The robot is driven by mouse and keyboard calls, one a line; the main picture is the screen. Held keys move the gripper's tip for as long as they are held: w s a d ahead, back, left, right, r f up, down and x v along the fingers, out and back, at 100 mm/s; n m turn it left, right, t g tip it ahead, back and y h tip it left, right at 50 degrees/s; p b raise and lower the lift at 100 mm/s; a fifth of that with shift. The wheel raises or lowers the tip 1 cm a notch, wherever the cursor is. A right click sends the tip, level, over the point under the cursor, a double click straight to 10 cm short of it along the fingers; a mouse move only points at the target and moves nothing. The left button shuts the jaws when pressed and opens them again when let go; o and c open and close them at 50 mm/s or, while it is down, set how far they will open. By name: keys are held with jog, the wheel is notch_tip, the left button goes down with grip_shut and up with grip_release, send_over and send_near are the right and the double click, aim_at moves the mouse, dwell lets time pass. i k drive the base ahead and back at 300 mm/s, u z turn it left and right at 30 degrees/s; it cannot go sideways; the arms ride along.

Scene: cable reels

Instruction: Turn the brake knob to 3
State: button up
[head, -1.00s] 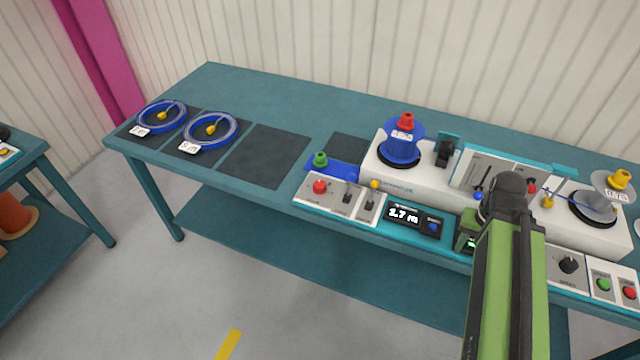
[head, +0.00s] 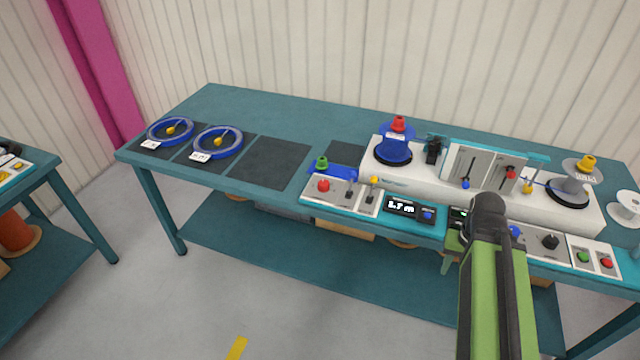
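A black rotary knob (head: 550,241) stands on a light panel at the right of the bench's front edge. Its markings are too small to read, so I cannot tell its setting or confirm that it is the brake knob. A blue knob (head: 516,231) shows just left of it, partly hidden by my arm. My green and black arm rises in front of the bench, left of the black knob. My gripper is hidden behind the arm, so its fingers and any contact do not show.
A green button (head: 583,257) and a red button (head: 607,263) sit right of the black knob. A display (head: 402,206) is left of my arm. A blue reel (head: 394,148) and a grey reel (head: 570,187) stand on the white machine behind. Dark mats (head: 270,162) lie left.

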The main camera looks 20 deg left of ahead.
aim_at(323, 185)
jog(key=u, duration=0.8)
jog(key=k, duration=0.15)
jog(key=u, duration=3.6)
jog(key=k, duration=1.15)
jog(key=z, duration=1.6)
jog(key=i, duration=1.05)
jog(key=u, duration=0.15)
